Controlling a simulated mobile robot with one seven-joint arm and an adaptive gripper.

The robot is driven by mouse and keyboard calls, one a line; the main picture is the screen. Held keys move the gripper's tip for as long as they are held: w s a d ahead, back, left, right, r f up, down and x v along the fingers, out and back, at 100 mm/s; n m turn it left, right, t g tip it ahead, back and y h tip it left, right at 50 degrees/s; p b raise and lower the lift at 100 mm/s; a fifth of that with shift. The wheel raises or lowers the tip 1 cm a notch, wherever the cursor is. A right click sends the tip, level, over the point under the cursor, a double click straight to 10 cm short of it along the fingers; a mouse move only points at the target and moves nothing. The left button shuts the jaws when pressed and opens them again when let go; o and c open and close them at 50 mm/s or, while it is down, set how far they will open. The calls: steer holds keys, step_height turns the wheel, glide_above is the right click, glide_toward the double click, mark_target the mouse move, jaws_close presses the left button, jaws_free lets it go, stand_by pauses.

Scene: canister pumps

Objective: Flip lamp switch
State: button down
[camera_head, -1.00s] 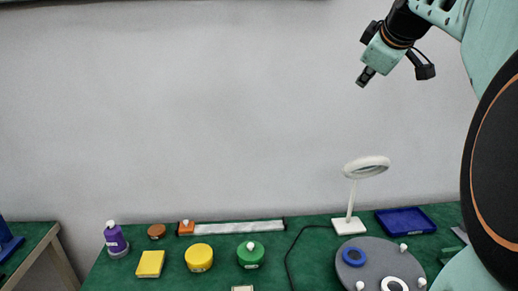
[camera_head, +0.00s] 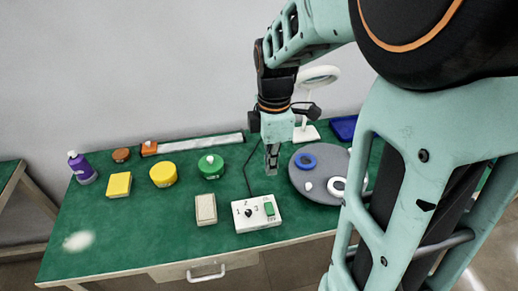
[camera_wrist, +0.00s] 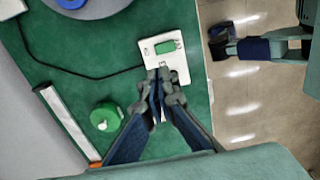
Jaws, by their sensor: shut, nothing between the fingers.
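A white switch box (camera_head: 257,214) lies near the front edge of the table. It carries a black knob (camera_head: 248,213) with the marks 1, 2, 3 and a green switch (camera_head: 269,208) on its right. In the wrist view the green switch (camera_wrist: 166,47) shows clear of the fingers, while the knob is hidden behind them. The white ring lamp (camera_head: 318,76) stands at the back, partly hidden by my arm. My gripper (camera_head: 271,168) points down, shut and empty, above the table behind the box. Its fingertips (camera_wrist: 160,74) overlap the box's near part in the wrist view.
A beige box (camera_head: 206,209) lies left of the switch box. A grey round plate (camera_head: 315,190) with rings is on the right. A green canister (camera_head: 211,166) and a yellow one (camera_head: 163,174) stand left. A black cable (camera_wrist: 85,72) runs to the box.

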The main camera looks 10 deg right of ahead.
glide_toward(270, 208)
steer(key=f, duration=0.2)
steer(key=w+f, duration=0.1)
steer(key=f, duration=0.2)
steer(key=shift+f+b, duration=0.1)
steer(key=shift+b, duration=0.2)
steer(key=shift+w+f, duration=0.1)
steer(key=shift+f, duration=0.75)
steer(key=shift+f, duration=0.1)
steer(key=shift+w+f+b, duration=0.15)
steer(key=shift+f+b, duration=0.15)
steer(key=shift+b, duration=0.25)
steer(key=shift+r, duration=0.1)
steer(key=shift+s+r, duration=0.2)
steer(key=shift+s, duration=0.6)
steer(key=shift+r, duration=0.1)
